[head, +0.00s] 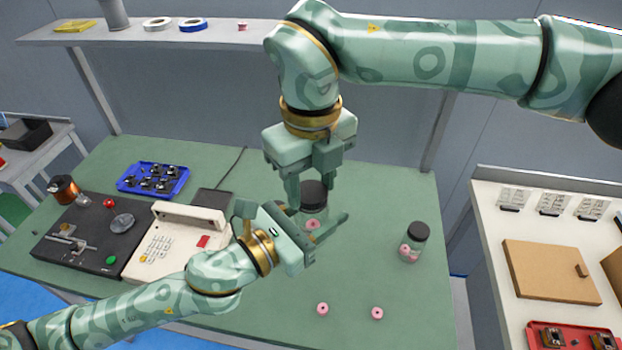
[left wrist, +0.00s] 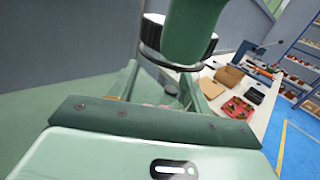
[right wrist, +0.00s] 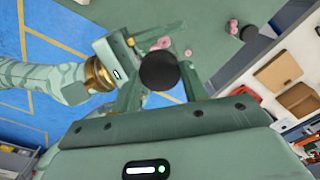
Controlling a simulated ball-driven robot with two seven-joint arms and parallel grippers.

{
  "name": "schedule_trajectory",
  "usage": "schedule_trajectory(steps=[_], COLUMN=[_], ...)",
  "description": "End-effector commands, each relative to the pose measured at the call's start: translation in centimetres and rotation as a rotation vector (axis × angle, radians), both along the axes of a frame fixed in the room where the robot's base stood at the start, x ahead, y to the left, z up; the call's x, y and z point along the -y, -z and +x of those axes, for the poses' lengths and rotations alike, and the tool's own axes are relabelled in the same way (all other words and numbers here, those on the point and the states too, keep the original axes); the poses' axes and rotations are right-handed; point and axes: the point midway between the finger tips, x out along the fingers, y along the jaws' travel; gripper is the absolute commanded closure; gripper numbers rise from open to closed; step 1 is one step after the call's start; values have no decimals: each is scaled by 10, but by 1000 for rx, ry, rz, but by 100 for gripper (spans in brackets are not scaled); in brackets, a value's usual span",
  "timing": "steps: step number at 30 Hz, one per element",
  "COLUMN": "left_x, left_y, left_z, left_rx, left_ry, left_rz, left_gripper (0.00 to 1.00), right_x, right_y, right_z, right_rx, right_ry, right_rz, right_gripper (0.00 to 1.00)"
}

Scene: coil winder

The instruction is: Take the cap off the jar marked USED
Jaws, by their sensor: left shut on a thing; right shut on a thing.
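A clear jar with a black cap (head: 313,193) stands near the middle of the green bench, with a pink ring showing low on it. My right gripper (head: 312,188) comes down from above and is shut on the cap, which also shows between its fingers in the right wrist view (right wrist: 160,72). My left gripper (head: 322,226) reaches in from the left and is shut around the jar's body. The cap looks seated on the jar. A second jar (head: 411,242) with a black cap stands apart to the right with pink rings inside. No marking is readable on either jar.
Two loose pink rings (head: 322,309) (head: 377,313) lie at the bench's front. The cream winder box (head: 178,240) and black base plate (head: 80,240) stand to the left, with a blue tray (head: 153,180) behind. A white side table (head: 500,215) stands at the right.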

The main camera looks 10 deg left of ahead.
Motion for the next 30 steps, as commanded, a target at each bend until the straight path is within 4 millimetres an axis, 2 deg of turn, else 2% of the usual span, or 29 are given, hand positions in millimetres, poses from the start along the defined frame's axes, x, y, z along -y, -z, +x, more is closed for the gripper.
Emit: schedule_trajectory(steps=[7,30], left_x=[0,0], left_y=[0,0], left_z=[0,0], left_rx=[0,0], left_ry=[0,0], left_rz=[0,0], left_gripper=[100,100], right_x=[0,0], right_y=[-1,-4], right_z=[0,0], right_rx=[1,0], right_ry=[-298,-289], right_rz=[-1,0], right_gripper=[84,84])
